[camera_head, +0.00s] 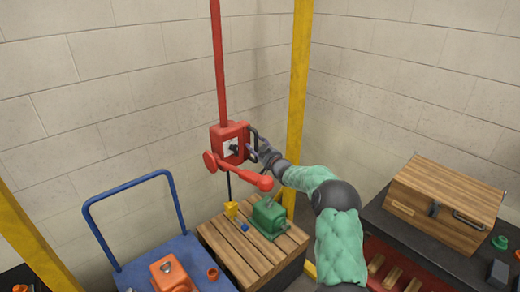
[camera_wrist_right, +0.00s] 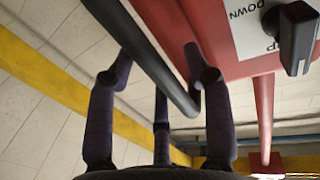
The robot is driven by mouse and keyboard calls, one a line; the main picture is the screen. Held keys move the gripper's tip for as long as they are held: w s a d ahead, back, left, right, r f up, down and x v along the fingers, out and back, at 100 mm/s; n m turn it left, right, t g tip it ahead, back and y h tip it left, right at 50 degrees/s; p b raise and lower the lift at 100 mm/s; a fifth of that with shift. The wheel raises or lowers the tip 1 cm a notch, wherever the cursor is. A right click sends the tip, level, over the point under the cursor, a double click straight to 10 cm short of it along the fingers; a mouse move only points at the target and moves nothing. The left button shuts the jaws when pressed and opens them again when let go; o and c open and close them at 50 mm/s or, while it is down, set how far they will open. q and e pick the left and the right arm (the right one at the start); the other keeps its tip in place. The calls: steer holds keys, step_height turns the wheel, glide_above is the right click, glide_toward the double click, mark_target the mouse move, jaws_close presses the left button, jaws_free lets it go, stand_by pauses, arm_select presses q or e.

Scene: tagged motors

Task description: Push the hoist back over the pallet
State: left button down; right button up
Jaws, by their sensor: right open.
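The hoist (camera_head: 229,145) is a red box with a red crank, hanging from a red vertical bar above the wooden pallet (camera_head: 222,248). A black handle bar (camera_head: 253,138) is on its right side. My right gripper (camera_head: 262,149) is at this handle. In the right wrist view the handle bar (camera_wrist_right: 150,55) runs between the open fingers of my right gripper (camera_wrist_right: 158,55); whether they touch it I cannot tell. The hoist's red body and dial (camera_wrist_right: 297,28) lie to the right there. A yellow hook (camera_head: 231,211) hangs low over the pallet beside a green motor (camera_head: 268,217). My left gripper is out of view.
A blue cart (camera_head: 130,273) with an orange motor (camera_head: 170,273) stands left of the pallet. A yellow post (camera_head: 299,80) rises behind my right arm. At right, a dark table holds a wooden box (camera_head: 446,203); a red rack (camera_head: 375,258) lies beside it.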

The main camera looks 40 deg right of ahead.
steer(key=s+a, duration=0.2)
steer(key=s, duration=0.9)
steer(key=shift+s, duration=0.4)
steer(key=w+a+f+m+g+y, duration=0.1)
steer(key=a+f+g, duration=0.1)
steer(key=a+f, duration=0.55)
steer(key=w+a+f+m+g+y, duration=0.15)
steer(key=a+f, duration=0.35)
steer(key=f, duration=0.5)
steer(key=s+a+f+g+y, duration=0.2)
steer(key=s+a+f+g, duration=0.4)
steer(key=a+f, duration=0.85)
steer(key=s+a+f+n+g+y, duration=0.1)
steer(key=s+a+f+g, duration=0.3)
steer(key=s+a, duration=0.6)
steer(key=s+a+f+n+g+y, duration=0.1)
steer(key=s+a+f+g, duration=0.3)
steer(key=s+a, duration=0.6)
steer(key=s+f, duration=0.2)
steer(key=s, duration=0.6)
steer(key=shift+f, duration=0.25)
